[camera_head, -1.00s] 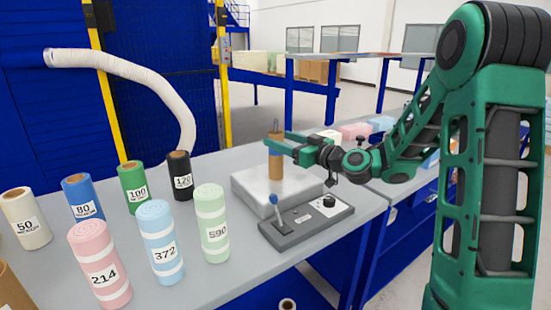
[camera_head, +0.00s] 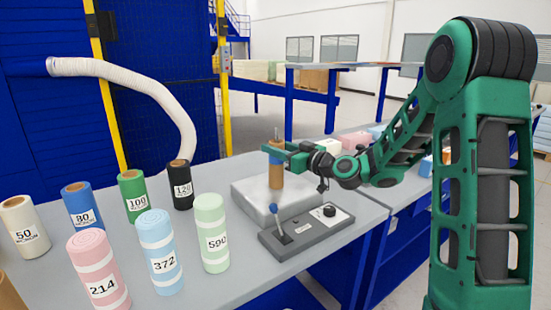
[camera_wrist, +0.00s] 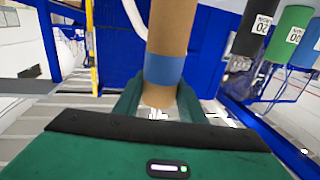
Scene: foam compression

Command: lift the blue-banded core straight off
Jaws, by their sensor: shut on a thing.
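The blue-banded core (camera_head: 276,177) is a brown cardboard tube, upright on the pale block (camera_head: 247,196) in the head view. A thin metal pin (camera_head: 276,132) sticks up above its top. My gripper (camera_head: 274,153) reaches in from the right and is shut on the core near its blue band. In the wrist view the core (camera_wrist: 174,25) stands between the two green fingers (camera_wrist: 158,100), with the blue band just beyond them. Whether its lower end touches the block is too small to tell.
A grey control box (camera_head: 308,232) with a blue-knobbed lever stands in front of the block. Several numbered rolls, such as the green 590 roll (camera_head: 211,235) and black 120 roll (camera_head: 180,186), stand to the left. A white hose (camera_head: 150,78) hangs behind.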

